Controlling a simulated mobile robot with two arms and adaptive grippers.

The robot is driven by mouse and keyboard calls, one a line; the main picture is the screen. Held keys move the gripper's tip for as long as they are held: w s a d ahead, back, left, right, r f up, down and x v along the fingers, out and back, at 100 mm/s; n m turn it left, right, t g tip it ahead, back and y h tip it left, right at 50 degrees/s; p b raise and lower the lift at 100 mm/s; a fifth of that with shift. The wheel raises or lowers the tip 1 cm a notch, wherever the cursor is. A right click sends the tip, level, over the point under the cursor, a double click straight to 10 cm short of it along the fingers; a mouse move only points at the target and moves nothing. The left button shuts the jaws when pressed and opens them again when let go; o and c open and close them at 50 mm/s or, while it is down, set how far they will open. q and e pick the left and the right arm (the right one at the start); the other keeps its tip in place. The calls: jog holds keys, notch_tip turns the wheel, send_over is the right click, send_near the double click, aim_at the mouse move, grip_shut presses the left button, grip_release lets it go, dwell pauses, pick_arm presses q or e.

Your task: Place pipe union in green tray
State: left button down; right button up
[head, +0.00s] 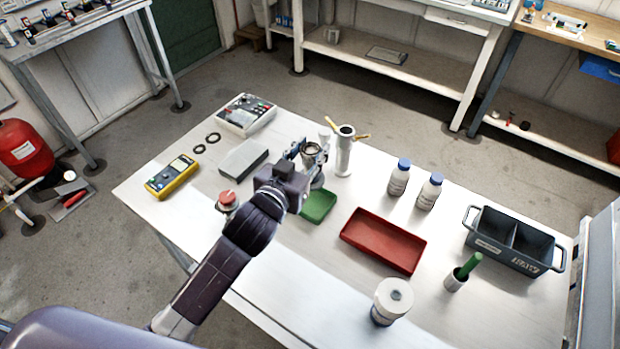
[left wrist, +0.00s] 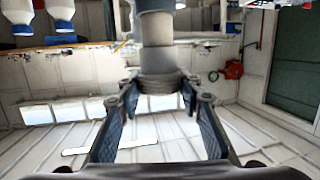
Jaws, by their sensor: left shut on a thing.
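My left gripper (head: 303,153) reaches over the table near the green tray (head: 320,207). It is shut on the pipe union (head: 312,149), a grey metal ring-like fitting. In the left wrist view, the grey round body of the union (left wrist: 160,84) sits between the two fingers. The gripper hides part of the union and part of the green tray. The union appears held above the table, just beyond the tray in the picture; the exact height is hard to tell. My right gripper is not in view.
A white cylinder with yellow handles (head: 344,155) stands close right of the gripper. A red tray (head: 383,241), two white bottles (head: 398,181) and a dark crate (head: 507,243) lie farther right. A grey block (head: 243,158), yellow multimeter (head: 171,176) and red button (head: 227,199) lie left.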

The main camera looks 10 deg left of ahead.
pick_arm(q)
notch_tip(320, 180, down, 6)
jog(key=shift+w+d+r, duration=0.1)
jog(key=shift+w+r, duration=0.05)
jog(key=shift+f, duration=0.55)
notch_tip(320, 180, down, 3)
jog(key=shift+f, duration=0.2)
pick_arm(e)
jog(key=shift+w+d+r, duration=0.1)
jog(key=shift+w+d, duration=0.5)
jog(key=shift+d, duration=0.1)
pick_arm(q)
jog(key=shift+f, duration=0.2)
jog(key=c, duration=1.4)
grip_release()
jog(key=shift+o, duration=0.2)
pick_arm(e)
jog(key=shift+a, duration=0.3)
